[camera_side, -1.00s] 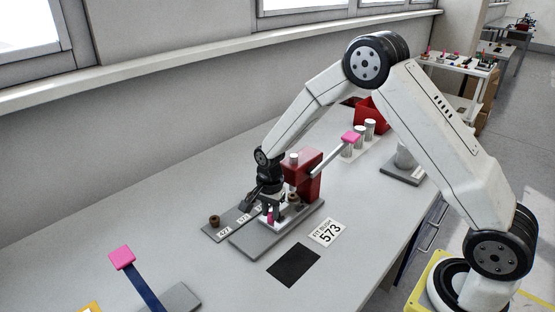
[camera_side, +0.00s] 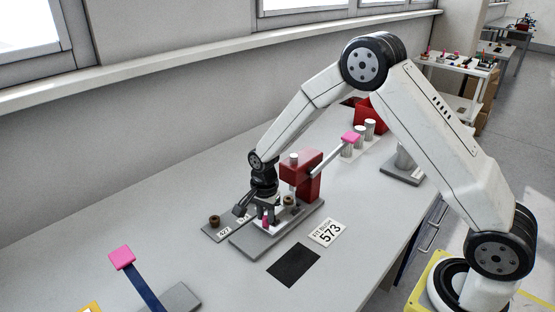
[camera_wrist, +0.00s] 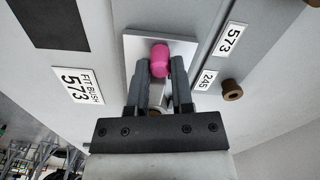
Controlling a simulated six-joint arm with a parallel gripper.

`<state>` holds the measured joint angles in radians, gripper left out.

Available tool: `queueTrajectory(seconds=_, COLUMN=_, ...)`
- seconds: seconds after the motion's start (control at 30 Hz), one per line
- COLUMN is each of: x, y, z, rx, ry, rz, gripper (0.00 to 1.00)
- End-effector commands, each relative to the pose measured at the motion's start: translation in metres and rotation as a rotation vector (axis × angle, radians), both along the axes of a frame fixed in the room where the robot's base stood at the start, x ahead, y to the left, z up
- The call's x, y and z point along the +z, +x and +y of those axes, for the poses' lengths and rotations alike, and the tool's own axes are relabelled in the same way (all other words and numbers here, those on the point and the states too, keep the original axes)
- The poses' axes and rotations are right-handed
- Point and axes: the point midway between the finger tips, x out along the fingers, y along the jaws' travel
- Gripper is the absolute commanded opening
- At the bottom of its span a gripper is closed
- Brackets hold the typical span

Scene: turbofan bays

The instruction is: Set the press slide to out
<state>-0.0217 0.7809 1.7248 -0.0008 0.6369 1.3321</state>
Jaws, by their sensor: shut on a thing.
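The press (camera_side: 301,175) is a red body on a long grey base (camera_side: 262,240), with a lever ending in a pink grip (camera_side: 350,138). A pale slide plate (camera_wrist: 135,48) with a pink knob (camera_wrist: 160,60) lies on the base; the knob also shows in the side view (camera_side: 265,223). My gripper (camera_wrist: 160,72) is shut on the pink knob, one finger on each side; it points down in the side view (camera_side: 264,212). A brown bush (camera_side: 289,201) sits beside my fingers at the slide, towards the press body. My fingers hide part of the plate.
A grey strip with number labels and a brown bush (camera_side: 214,220) lies left of the press. A "FIT BUSH 573" card (camera_side: 327,232) and a black mat (camera_side: 293,265) lie in front. A blue lever with a pink end (camera_side: 122,257) stands at lower left.

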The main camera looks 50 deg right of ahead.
Motion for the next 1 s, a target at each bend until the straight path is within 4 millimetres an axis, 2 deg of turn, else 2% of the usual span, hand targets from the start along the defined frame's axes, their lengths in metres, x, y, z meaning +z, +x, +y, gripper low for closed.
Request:
queueTrajectory(seconds=0.2, x=0.001, y=0.001, z=0.045, rx=0.007, ry=0.001, rz=-0.003, gripper=0.00)
queueTrajectory(seconds=0.43, x=0.001, y=0.001, z=0.087, rx=0.006, ry=0.001, rz=-0.005, gripper=0.00)
queueTrajectory(seconds=0.6, x=0.001, y=0.001, z=0.101, rx=0.002, ry=0.002, rz=-0.004, gripper=0.00)
queueTrajectory(seconds=0.87, x=0.001, y=0.001, z=0.104, rx=0.002, ry=0.004, rz=-0.005, gripper=0.00)
queueTrajectory(seconds=0.9, x=0.002, y=0.001, z=0.104, rx=0.002, ry=0.005, rz=-0.006, gripper=0.32)
queueTrajectory(seconds=0.97, x=0.002, y=0.001, z=0.104, rx=0.002, ry=0.005, rz=-0.006, gripper=0.51)
queueTrajectory(seconds=1.0, x=0.001, y=0.001, z=0.103, rx=0.002, ry=0.005, rz=-0.006, gripper=0.63)
